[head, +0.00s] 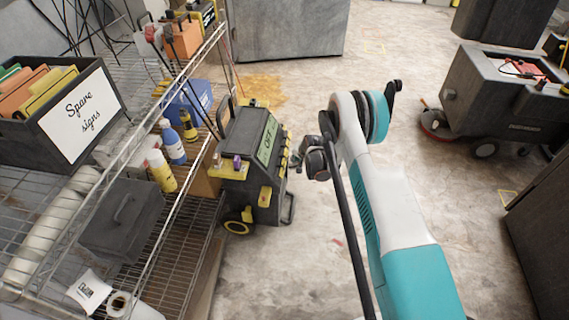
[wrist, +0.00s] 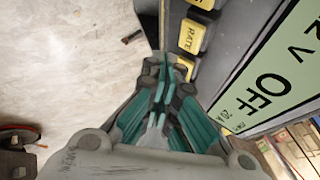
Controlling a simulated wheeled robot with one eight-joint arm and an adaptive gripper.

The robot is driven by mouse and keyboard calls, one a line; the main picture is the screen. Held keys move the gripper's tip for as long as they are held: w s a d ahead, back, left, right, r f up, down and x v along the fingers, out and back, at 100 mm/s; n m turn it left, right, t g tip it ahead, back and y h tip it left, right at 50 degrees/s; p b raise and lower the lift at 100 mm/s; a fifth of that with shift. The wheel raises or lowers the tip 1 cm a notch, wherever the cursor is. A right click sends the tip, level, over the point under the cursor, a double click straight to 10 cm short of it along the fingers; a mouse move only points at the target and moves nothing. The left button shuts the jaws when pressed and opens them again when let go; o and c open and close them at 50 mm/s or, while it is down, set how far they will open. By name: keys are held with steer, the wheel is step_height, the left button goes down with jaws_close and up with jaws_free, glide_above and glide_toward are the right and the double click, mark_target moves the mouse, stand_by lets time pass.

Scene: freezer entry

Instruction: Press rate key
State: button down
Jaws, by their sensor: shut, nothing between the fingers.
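The yellow rate key (wrist: 190,37), marked "RATE", is in the wrist view on the dark panel beside a pale green display (wrist: 265,90) that reads "OFF". My gripper (wrist: 166,66) is shut and empty, its teal fingertips just below and left of the rate key in the picture. I cannot tell whether they touch the panel. In the head view the dark machine (head: 238,150) with the display (head: 268,140) stands on the floor beside the shelf. My gripper (head: 297,162) is at its right side, small and partly hidden by my arm.
Other yellow keys sit above (wrist: 204,4) and below the rate key; the lower one is partly hidden by my fingers. A wire shelf (head: 150,235) with a "Spare signs" box (head: 85,115) stands left. A floor scrubber (head: 500,95) stands right.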

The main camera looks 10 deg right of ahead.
steer(key=shift+w+a+f, duration=0.2)
steer(key=shift+a+f, duration=0.25)
steer(key=shift+a, duration=0.2)
steer(key=shift+a, duration=0.1)
stand_by(1.0)
steer(key=shift+w+a+f, duration=0.15)
steer(key=shift+a+f, duration=0.05)
steer(key=shift+a, duration=0.05)
steer(key=shift+d, duration=0.1)
stand_by(0.4)
steer(key=shift+d+r, duration=0.25)
steer(key=shift+d, duration=0.1)
steer(key=d+r, duration=0.1)
steer(key=s+d, duration=0.1)
steer(key=d+r, duration=0.1)
steer(key=shift+s+d+r, duration=0.3)
steer(key=shift+d+r, duration=0.05)
steer(key=shift+d, duration=0.05)
stand_by(1.0)
